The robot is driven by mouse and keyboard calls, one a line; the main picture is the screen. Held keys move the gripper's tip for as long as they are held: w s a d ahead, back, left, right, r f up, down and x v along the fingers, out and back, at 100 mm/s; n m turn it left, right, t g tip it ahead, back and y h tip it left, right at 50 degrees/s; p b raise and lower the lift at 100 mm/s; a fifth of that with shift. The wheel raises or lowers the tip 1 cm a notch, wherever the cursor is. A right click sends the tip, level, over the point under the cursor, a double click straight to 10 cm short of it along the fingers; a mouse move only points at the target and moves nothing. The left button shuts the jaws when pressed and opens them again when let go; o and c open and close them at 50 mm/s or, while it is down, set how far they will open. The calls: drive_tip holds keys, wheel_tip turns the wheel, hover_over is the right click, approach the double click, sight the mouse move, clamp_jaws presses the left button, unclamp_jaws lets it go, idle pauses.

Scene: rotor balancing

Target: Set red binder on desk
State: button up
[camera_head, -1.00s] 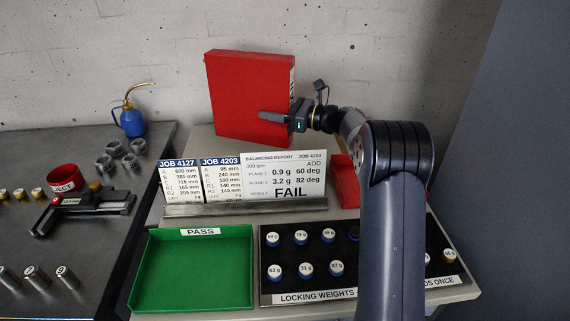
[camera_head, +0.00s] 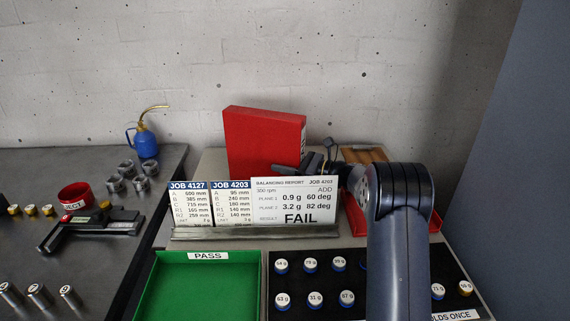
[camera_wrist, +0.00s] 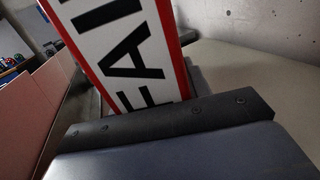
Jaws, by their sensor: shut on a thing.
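The red binder (camera_head: 262,140) stands upright at the back of the light desk (camera_head: 212,160), behind the job cards, its lower part hidden by them. In the wrist view its spine label (camera_wrist: 130,50) reads FAIL, close to the finger. My gripper (camera_head: 303,169) is shut on the binder at its lower right side. Whether the binder's bottom touches the desk cannot be seen.
A card stand (camera_head: 252,233) with job cards and a FAIL report stands in front of the binder. The green PASS tray (camera_head: 160,290), a weight board (camera_head: 330,312) and a red tray (camera_head: 356,222) are nearby. A blue oil can (camera_head: 146,143) stands on the left bench.

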drive_tip(key=o, duration=1.4)
drive_tip(key=shift+r, duration=0.15)
drive_tip(key=v, duration=1.2)
